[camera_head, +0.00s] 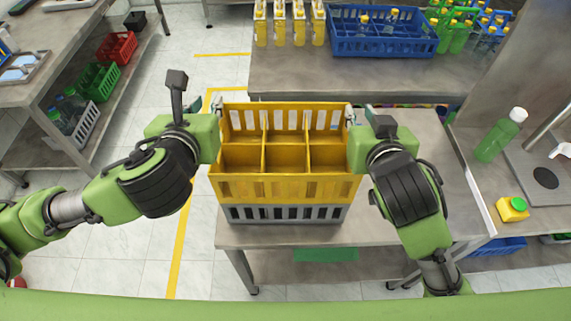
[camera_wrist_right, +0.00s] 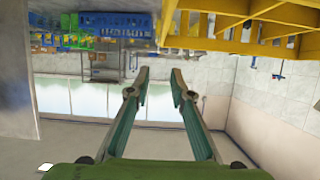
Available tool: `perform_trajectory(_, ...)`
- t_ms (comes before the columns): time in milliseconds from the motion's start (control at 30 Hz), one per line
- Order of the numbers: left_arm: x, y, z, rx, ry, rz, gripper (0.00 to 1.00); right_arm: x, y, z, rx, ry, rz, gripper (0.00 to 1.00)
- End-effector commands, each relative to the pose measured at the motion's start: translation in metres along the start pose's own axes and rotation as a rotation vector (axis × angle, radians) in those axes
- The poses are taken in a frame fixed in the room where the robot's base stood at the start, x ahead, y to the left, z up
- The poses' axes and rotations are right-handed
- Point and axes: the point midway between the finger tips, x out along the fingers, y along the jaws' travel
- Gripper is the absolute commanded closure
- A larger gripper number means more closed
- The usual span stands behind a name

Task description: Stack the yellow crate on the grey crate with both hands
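The yellow crate (camera_head: 263,187) has several empty compartments and sits level over the grey crate (camera_head: 283,214). Only a slatted strip of the grey crate shows below it, at the table's left end; whether they are fully seated cannot be told. My left gripper (camera_head: 217,105) is at the yellow crate's far left corner, its fingers mostly hidden. My right gripper (camera_head: 351,116) is at the far right corner. In the right wrist view, my right gripper (camera_wrist_right: 158,78) has its fingers apart with nothing between them; the yellow crate (camera_wrist_right: 245,45) is above and to the right.
The metal table (camera_head: 455,205) has bare room right of the crates. A back table holds yellow bottles (camera_head: 298,24) and a blue crate (camera_head: 385,48). A shelf with bins (camera_head: 98,85) is at the left.

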Motion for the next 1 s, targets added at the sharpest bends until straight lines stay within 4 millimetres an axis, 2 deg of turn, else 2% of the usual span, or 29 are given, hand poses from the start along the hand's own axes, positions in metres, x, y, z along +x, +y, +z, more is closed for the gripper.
perform_trajectory(100, 0.0, 0.0, 0.0, 0.0, 0.0, 0.0, 0.79, -0.007, -0.001, -0.019, 0.002, 0.005, -0.002, 0.79)
perform_trajectory(267, 0.0, 0.0, 0.0, 0.0, 0.0, 0.0, 0.79, -0.013, 0.0, -0.03, 0.0, 0.001, -0.001, 0.79)
perform_trajectory(1000, 0.0, 0.0, -0.001, 0.0, 0.001, 0.0, 0.79, -0.013, 0.0, -0.031, -0.002, -0.001, 0.0, 0.79)
